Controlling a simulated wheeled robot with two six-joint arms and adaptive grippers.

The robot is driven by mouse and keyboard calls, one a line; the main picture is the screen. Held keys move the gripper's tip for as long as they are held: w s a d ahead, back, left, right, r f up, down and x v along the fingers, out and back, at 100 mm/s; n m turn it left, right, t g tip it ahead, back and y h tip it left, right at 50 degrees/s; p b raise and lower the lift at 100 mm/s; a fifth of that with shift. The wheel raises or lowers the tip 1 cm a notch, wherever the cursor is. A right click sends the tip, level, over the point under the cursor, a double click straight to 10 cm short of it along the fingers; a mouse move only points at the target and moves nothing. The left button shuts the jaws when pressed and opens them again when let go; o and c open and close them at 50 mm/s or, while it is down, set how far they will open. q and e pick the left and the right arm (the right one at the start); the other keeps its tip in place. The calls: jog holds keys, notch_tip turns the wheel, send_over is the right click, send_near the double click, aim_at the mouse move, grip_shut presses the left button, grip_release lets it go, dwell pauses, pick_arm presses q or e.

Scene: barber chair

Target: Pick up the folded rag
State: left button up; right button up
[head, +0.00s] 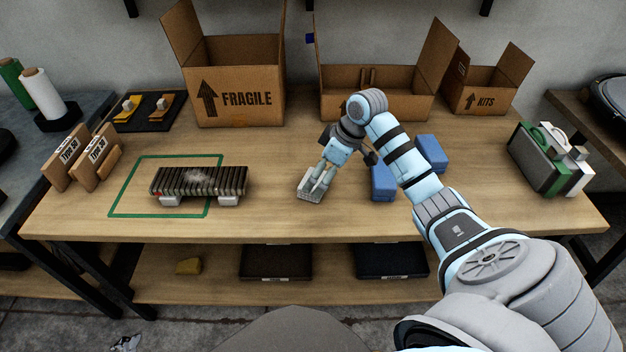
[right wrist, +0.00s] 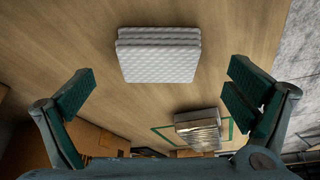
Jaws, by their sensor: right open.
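The folded rag (right wrist: 158,56) is a pale grey quilted stack lying flat on the wooden table in the right wrist view. In the head view the rag (head: 309,196) shows as a small pale patch under my right gripper (head: 322,178). My right gripper (right wrist: 165,95) is open, its dark green fingers spread wide to either side of the rag with nothing between the pads. The rag appears beyond the fingertips, apart from them. A small grey and pale piece (head: 125,343) at the bottom left edge of the head view may be my left gripper; its jaws are unclear.
A dark ribbed block (head: 198,181) sits by a green taped outline (head: 112,203). Blue blocks (head: 383,183) lie right of the rag, partly behind my arm. Open cardboard boxes (head: 240,97) line the back. Bare table lies between ribbed block and rag.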

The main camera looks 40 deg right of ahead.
jog(key=x, duration=0.2)
jog(key=b+x, duration=0.1)
jog(key=x, duration=0.1)
jog(key=shift+w+a+r, duration=0.1)
jog(key=shift+w+r, duration=0.05)
jog(key=shift+w, duration=0.1)
jog(key=shift+f+b, duration=0.3)
jog(key=shift+b, duration=0.1)
jog(key=shift+r, duration=0.1)
jog(key=shift+c, duration=1)
jog(key=c, duration=1)
jog(key=shift+r, duration=0.15)
jog(key=shift+c, duration=0.2)
jog(key=shift+r+p, duration=0.35)
jog(key=shift+r, duration=0.05)
pick_arm(q)
notch_tip(320, 180, up, 6)
jog(key=w+p, duration=0.1)
jog(key=p, duration=0.6)
pick_arm(e)
notch_tip(320, 180, up, 19)
